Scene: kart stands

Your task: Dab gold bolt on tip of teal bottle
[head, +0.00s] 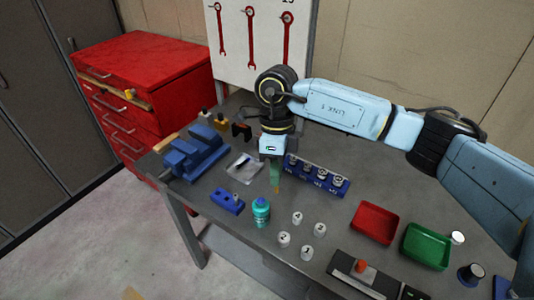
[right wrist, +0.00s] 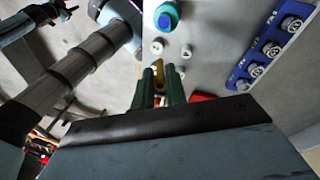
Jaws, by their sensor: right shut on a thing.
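My right gripper (head: 275,178) points down above the table, and its green fingers are shut on the gold bolt. The gold bolt (right wrist: 157,66) shows between the fingertips in the right wrist view, and a bit of it shows below them in the head view (head: 276,189). The teal bottle (head: 261,213) stands upright near the table's front edge, in front of the gripper. Its top, with a blue tip, shows in the right wrist view (right wrist: 166,20), apart from the bolt.
A blue block (head: 227,201) lies left of the bottle, and several white numbered pieces (head: 297,217) stand right of it. A blue rack (head: 318,178) is behind. A red tray (head: 375,222), green tray (head: 427,245) and blue vise (head: 192,155) are farther out.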

